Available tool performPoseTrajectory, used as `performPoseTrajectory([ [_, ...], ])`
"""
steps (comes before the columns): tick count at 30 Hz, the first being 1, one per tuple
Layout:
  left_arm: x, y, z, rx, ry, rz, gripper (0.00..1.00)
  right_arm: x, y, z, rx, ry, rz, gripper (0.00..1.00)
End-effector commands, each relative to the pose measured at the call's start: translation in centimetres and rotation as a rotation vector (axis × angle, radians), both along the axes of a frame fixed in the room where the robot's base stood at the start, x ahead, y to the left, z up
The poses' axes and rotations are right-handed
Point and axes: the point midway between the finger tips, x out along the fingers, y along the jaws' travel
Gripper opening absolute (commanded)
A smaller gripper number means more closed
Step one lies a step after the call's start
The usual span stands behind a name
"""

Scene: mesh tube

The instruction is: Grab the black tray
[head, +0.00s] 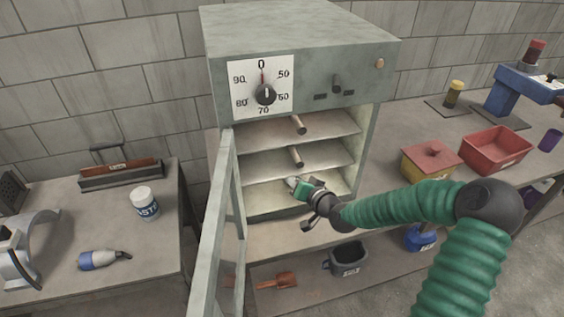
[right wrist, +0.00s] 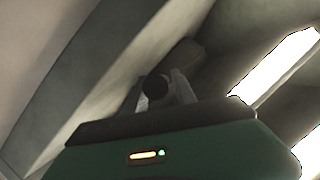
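My right gripper (head: 293,184) reaches into the open grey cabinet (head: 300,75), in its lowest visible compartment. In the right wrist view, two pale fingers stand apart at my gripper (right wrist: 162,92), with a dark round thing (right wrist: 155,87) showing between them. I cannot tell if the fingers touch it. I cannot make out a black tray for certain in the cabinet. A dark open tray with a handle (head: 120,180) sits on the left bench, far from my gripper. My left gripper is not in view.
Two shelves above my gripper carry brown rod handles, an upper (head: 298,124) and a lower (head: 296,156). The cabinet door (head: 217,225) stands open on the left. A black tub (head: 347,259) is on the low shelf. A red bin (head: 495,150) is at right.

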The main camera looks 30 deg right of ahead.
Motion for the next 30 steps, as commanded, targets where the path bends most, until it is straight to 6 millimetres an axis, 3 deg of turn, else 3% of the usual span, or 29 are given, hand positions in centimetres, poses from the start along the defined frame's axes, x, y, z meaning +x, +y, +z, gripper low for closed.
performPoseTrajectory([
  [5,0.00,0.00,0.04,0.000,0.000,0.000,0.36,-0.09,-0.07,0.06,0.000,-0.001,-0.001,0.30],
  [12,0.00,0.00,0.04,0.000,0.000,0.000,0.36,-0.07,-0.07,0.02,0.000,0.001,-0.001,0.00],
  [30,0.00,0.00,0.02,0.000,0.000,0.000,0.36,-0.09,-0.07,-0.10,0.001,0.003,-0.001,0.00],
])
